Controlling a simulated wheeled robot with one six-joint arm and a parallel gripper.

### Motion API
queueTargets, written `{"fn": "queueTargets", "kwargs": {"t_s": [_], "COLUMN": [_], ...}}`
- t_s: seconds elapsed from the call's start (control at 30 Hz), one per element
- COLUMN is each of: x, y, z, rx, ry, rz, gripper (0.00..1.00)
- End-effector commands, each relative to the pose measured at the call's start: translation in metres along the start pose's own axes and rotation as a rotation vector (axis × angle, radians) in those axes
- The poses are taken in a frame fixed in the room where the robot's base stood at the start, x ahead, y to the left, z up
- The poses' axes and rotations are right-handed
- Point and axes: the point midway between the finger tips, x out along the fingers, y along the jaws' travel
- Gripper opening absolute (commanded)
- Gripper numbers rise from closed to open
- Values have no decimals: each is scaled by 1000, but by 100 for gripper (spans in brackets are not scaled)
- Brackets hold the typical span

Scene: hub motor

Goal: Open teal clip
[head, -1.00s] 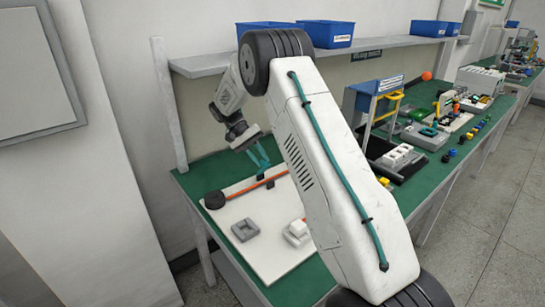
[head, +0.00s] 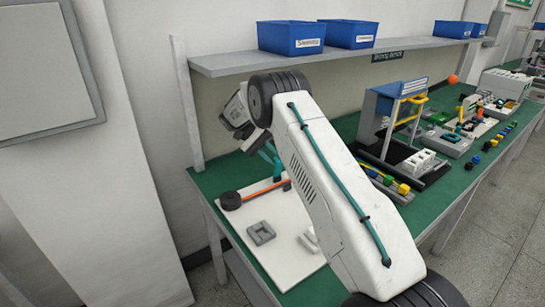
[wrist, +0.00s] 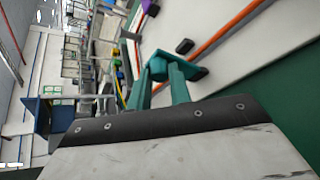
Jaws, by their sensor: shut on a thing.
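In the wrist view, the teal fingers of my gripper (wrist: 160,78) are closed on the teal clip (wrist: 157,62), a small block between their tips. In the head view, my gripper (head: 268,153) is low over the white board (head: 284,235), partly behind my arm. The teal clip also shows below it in the head view (head: 277,172). The orange cable (wrist: 225,28) runs along the board close to the clip. How far the clip is open cannot be told.
A grey block (head: 261,233) lies on the board. A blue-and-grey stand (head: 392,120) is to the right on the green bench. A shelf with blue bins (head: 290,39) runs above the back.

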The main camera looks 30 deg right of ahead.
Motion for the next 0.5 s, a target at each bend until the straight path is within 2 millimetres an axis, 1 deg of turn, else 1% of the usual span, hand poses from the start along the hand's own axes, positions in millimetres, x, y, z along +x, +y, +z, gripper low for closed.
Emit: {"fn": "queueTargets", "kwargs": {"t_s": [0.2, 0.23, 0.3, 0.5], "x": [1, 1, 1, 0], "y": [0, 0, 0, 0], "z": [-1, -1, -1, -1], "rx": [1, 1, 1, 1], "ry": [2, 2, 2, 2], "rz": [-1, -1, -1, -1], "gripper": [0, 26, 42, 42]}}
